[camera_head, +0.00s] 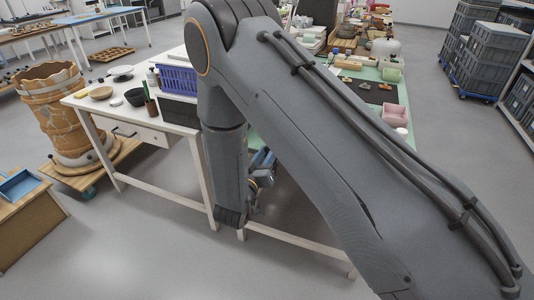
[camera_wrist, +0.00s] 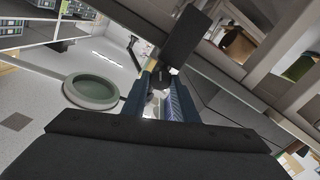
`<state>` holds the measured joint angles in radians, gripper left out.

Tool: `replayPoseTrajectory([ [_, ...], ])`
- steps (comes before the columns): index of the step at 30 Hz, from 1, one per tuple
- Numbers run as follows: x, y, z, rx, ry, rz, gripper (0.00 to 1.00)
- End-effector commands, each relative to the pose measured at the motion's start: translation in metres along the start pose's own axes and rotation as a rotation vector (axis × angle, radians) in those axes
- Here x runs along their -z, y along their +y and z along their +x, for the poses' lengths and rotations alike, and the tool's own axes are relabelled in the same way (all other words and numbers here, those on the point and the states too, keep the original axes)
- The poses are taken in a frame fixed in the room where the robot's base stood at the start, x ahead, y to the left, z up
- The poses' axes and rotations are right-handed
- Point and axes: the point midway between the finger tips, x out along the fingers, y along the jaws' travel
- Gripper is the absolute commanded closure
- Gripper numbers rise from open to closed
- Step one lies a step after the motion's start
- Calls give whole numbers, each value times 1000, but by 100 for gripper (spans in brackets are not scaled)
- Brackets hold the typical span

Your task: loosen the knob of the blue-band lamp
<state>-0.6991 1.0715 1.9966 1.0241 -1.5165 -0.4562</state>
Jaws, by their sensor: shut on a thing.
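My gripper (camera_wrist: 160,88) shows in the wrist view with its two blue fingers close together. A small dark round piece (camera_wrist: 162,77), which looks like the lamp's knob, sits between the fingertips, and the fingers are shut on it. A dark block-like part (camera_wrist: 186,34) stands just beyond it. No blue band can be made out on it. In the head view my gripper (camera_head: 262,160) is low beside the white table, largely hidden by my arm. The lamp cannot be made out there.
A round grey-green rimmed thing (camera_wrist: 90,90) is left of my fingers in the wrist view. The white table (camera_head: 135,107) holds bowls and a blue basket (camera_head: 178,80). A green-topped table (camera_head: 395,73) with a pink bin (camera_head: 394,115) stands at right.

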Motion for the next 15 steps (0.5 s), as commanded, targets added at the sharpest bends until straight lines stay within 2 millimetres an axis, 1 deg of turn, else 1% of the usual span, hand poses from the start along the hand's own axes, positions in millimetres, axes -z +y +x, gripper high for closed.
replayPoseTrajectory([
  [3,1,-1,0,1,2,2,96],
  [4,1,-1,0,1,2,2,69],
  [6,1,-1,0,1,2,2,57],
  [7,1,-1,0,1,2,2,55],
  [15,0,0,-1,1,1,1,55],
])
